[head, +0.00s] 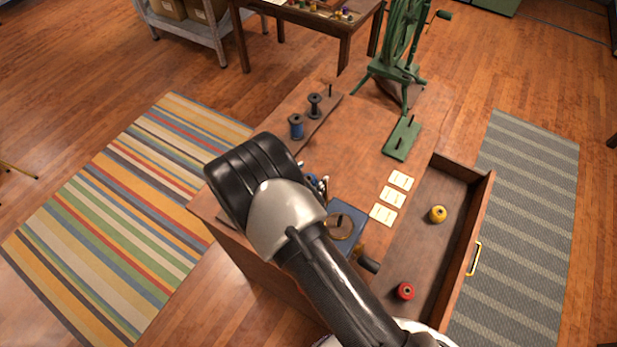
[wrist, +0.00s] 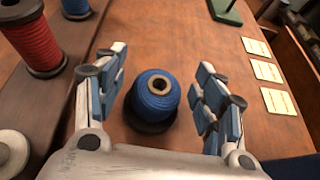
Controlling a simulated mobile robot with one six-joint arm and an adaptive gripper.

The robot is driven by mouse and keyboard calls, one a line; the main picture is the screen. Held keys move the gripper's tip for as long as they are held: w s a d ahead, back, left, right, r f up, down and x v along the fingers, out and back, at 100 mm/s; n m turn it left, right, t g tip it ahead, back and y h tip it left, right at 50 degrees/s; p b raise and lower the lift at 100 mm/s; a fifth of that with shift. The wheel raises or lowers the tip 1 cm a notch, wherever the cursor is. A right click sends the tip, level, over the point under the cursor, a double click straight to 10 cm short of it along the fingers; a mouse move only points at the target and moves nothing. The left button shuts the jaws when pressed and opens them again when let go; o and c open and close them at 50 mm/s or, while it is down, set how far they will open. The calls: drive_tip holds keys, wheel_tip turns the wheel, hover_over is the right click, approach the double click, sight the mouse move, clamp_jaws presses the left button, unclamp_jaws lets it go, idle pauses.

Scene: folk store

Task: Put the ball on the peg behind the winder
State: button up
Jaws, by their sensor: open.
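A blue ball of thread (wrist: 155,92) with a hole in its top sits on a dark round base on the wooden table in the wrist view. My gripper (wrist: 160,76) is open, with one finger on each side of the ball and visible gaps between. My arm hides this ball and the gripper in the head view. The green winder (head: 400,70) with its wheel stands at the table's far end. A green board (head: 402,139) with short dark pegs lies in front of it. An empty upright peg (head: 330,90) stands at the far end of the spool rack.
The rack holds a dark spool (head: 315,106) and a blue spool (head: 296,127); a red spool (wrist: 33,42) stands left of my gripper. Cards (head: 393,196) lie at right. An open drawer (head: 468,262) holds a yellow ball (head: 438,214) and a red one (head: 404,291).

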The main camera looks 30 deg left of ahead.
drive_tip(key=shift+s, duration=0.1)
drive_tip(key=v, duration=1.2)
idle(0.5)
